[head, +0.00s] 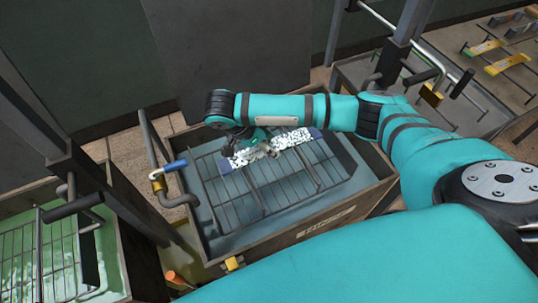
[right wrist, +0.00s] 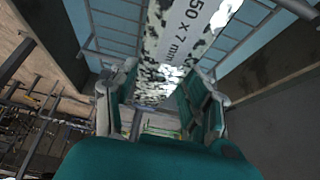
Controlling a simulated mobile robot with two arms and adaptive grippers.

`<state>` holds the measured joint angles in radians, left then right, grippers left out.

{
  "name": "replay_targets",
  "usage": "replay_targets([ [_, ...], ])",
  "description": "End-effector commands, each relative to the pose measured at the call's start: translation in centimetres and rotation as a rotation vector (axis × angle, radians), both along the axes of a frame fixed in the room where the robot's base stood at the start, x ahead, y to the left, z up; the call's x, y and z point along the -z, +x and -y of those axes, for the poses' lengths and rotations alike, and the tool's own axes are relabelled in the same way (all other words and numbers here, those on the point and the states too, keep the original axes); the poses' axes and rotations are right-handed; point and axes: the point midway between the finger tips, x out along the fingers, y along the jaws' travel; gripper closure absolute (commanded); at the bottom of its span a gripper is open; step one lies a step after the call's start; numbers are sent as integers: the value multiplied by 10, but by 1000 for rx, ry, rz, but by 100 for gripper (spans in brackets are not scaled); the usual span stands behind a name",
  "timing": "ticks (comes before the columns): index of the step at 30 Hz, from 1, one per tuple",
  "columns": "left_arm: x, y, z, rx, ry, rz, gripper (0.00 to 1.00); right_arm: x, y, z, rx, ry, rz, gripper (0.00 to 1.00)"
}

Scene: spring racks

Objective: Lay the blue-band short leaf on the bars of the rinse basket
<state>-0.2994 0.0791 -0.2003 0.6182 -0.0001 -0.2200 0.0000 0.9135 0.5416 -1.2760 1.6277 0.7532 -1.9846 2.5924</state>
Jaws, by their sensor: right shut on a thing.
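The blue-band short leaf (head: 294,138) is a flat strip with black-and-white speckle and blue bands at its ends. It lies over the rinse basket (head: 229,207), a wire grid in a tank of blue-grey liquid. My right gripper (head: 262,147) is shut on the leaf near its middle, and my arm hides part of both. In the right wrist view the leaf (right wrist: 182,32), with printed size marks, runs between the fingers of the gripper (right wrist: 158,103), over the bars. I cannot tell whether it touches them. My left gripper is not in view.
A wooden-edged tank (head: 322,222) surrounds the basket. A bent pipe with a blue-tipped handle (head: 171,166) stands at its left rim. A green-liquid tank (head: 60,262) is at lower left. A rack with yellow pieces (head: 505,64) is at upper right.

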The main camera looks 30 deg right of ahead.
Motion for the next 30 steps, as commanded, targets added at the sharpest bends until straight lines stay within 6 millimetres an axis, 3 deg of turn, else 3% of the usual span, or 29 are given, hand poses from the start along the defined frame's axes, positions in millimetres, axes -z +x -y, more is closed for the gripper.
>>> replay_targets([
  [13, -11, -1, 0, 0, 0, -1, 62, 41, 1, 0, -1, -1, 4, 100],
  [30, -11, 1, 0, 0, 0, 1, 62, 50, 1, 0, -2, -1, 3, 100],
])
